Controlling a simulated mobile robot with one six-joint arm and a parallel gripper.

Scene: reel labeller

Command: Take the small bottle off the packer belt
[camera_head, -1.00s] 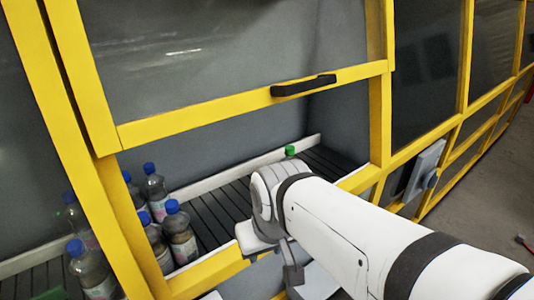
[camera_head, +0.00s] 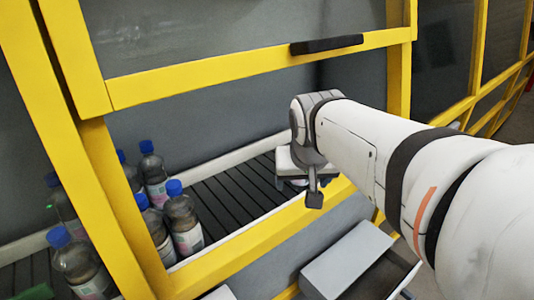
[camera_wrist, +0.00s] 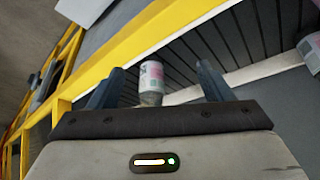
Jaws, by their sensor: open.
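The small bottle (camera_wrist: 151,78), with a white and pink label, shows between the fingers of my gripper (camera_wrist: 157,76) in the wrist view. The fingers are open, with a gap on each side of the bottle. In the head view the bottle is hidden behind my wrist. The dark slatted packer belt (camera_head: 232,195) runs behind the yellow frame, and it also shows in the wrist view (camera_wrist: 240,35). My wrist reaches in through the opening over the belt's right part; my fingers cannot be made out there.
Several blue-capped bottles (camera_head: 185,222) stand at the left of the belt. A yellow rail (camera_head: 260,235) edges the opening in front, and a raised guard with a dark handle (camera_head: 326,44) hangs above. A pale side rail (camera_head: 215,165) runs along the belt's back.

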